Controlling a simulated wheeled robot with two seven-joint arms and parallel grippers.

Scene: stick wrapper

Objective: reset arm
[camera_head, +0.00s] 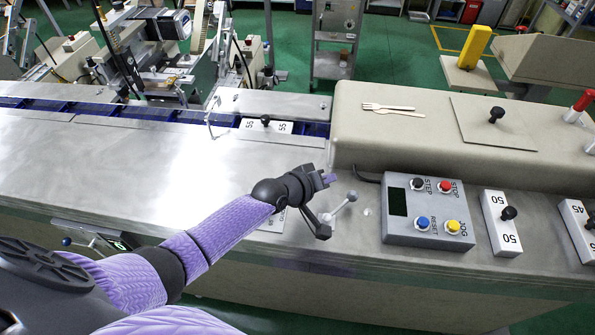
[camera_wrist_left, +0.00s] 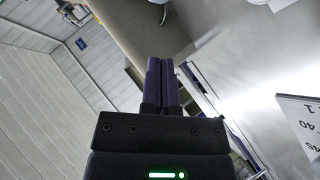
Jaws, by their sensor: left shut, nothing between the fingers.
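My left arm, in a purple sleeve, reaches from the lower left over the metal counter (camera_head: 150,170) in the head view. My left gripper (camera_head: 330,179) is above the counter, left of the grey control box (camera_head: 430,210), and appears apart from it. In the left wrist view its two dark purple fingers (camera_wrist_left: 162,82) are pressed together with nothing between them. My right gripper is in neither view.
A beige machine housing (camera_head: 400,140) with two wooden forks (camera_head: 388,108) on top rises behind the box. A blue-edged conveyor channel (camera_head: 120,112) runs behind the counter. Dial plates with black knobs (camera_head: 500,222) lie right of the box. The counter's left part is clear.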

